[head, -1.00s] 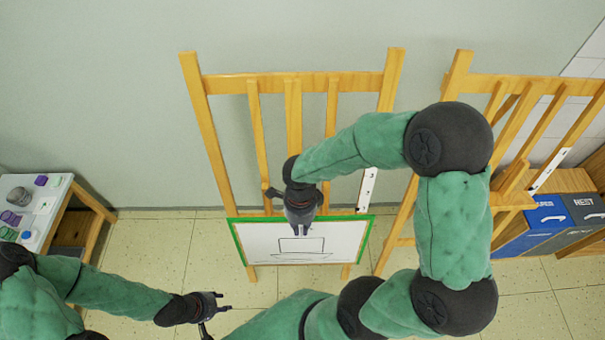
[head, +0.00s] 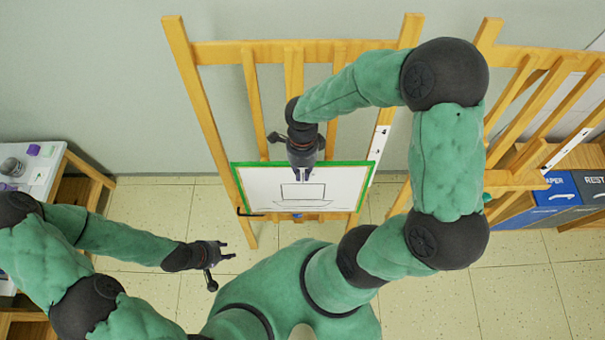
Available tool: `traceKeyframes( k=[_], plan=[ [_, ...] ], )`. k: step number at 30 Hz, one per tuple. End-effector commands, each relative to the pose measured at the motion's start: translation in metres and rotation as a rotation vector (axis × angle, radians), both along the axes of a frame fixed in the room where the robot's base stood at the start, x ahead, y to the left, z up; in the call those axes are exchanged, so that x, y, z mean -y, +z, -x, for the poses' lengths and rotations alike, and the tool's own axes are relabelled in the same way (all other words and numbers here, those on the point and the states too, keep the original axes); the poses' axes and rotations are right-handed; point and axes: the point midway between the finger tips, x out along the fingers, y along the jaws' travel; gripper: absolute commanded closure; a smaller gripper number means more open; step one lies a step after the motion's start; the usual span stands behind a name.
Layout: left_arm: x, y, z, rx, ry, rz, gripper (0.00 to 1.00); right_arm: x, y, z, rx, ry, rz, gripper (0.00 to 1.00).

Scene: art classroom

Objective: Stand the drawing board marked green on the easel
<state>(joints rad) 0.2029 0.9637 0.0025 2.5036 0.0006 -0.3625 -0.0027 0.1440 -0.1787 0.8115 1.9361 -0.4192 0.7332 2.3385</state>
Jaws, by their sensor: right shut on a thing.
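The drawing board (head: 335,195) is a white sheet with a simple boat-like line drawing, edged in green. It is in front of the lower part of the wooden easel (head: 188,85) in the middle of the head view. My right gripper (head: 303,170) reaches down over the board's top edge and is shut on the board; its fingertips are partly hidden by its own body. Whether the board rests on the easel's ledge (head: 312,217) cannot be told. My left gripper (head: 222,262) is open and empty at the lower left, apart from the board.
A second wooden easel (head: 520,75) stands at the right, beside blue PAPER (head: 548,200) and dark REST (head: 592,192) bins. A small table (head: 38,180) with jars stands at the left. Tiled floor lies clear between the table and the middle easel.

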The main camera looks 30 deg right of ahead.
Motion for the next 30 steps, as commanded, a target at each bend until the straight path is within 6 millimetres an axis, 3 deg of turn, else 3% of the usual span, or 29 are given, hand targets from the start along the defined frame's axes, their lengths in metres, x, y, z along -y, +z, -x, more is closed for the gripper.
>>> traceKeyframes(
  k=[30],
  plan=[
    [0.000, -0.022, 0.000, 0.000, 0.000, 0.000, 0.60, 0.031, -0.034, -0.050, 0.002, -0.001, 0.001, 1.00]
  ],
)
